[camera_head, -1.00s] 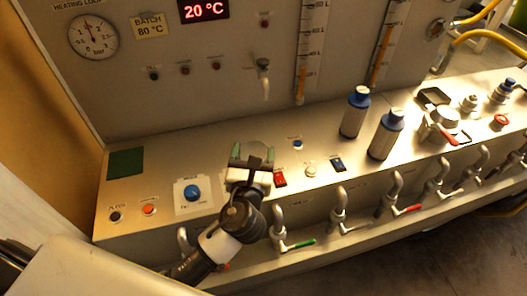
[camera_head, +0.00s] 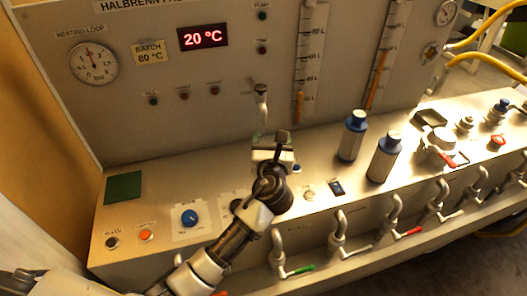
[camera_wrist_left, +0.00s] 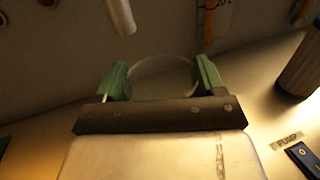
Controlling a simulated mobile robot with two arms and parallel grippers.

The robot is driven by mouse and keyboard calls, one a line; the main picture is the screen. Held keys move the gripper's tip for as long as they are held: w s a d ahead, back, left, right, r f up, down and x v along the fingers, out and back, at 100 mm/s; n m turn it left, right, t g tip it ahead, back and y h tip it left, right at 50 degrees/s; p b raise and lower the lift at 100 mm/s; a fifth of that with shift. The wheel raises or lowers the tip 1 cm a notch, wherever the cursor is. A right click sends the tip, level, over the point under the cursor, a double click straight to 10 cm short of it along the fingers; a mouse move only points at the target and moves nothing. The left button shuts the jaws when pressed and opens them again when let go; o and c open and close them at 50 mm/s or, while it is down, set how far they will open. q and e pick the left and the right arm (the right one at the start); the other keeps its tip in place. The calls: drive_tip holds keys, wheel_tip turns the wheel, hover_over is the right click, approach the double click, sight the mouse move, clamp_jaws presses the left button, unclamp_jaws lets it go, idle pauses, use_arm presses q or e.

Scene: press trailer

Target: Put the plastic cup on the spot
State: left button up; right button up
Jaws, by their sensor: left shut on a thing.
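The plastic cup (camera_wrist_left: 162,78) is clear and see-through. In the left wrist view its round rim shows between the green fingers of my left gripper (camera_wrist_left: 163,72), which is shut on it. In the head view my left gripper (camera_head: 272,138) is over the back of the console, just below the tap (camera_head: 261,92); the cup is hidden there or too faint to make out. A dark green square spot (camera_head: 123,187) lies bare on the left end of the console, well left of the gripper. My right gripper is not in view.
Two blue-capped bottles (camera_head: 353,136) (camera_head: 384,157) stand right of the gripper. A blue knob (camera_head: 190,217) and buttons are on the console's left part. Pipes with coloured handles (camera_head: 296,270) line the front. The back panel (camera_head: 205,75) rises behind.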

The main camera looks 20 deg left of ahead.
use_arm(q)
drive_tip(key=shift+w+a+f, duration=0.15)
drive_tip(key=shift+a+f, duration=0.45)
drive_tip(key=shift+a, duration=0.3)
drive_tip(key=shift+f, duration=2.05)
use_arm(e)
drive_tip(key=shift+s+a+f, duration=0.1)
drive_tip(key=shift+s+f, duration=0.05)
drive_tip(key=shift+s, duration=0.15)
use_arm(q)
drive_tip(key=o, duration=0.9)
drive_tip(key=b+v, duration=0.1)
drive_tip(key=v, duration=1.1)
drive_tip(key=shift+r+b, duration=0.1)
drive_tip(key=shift+b, duration=0.3)
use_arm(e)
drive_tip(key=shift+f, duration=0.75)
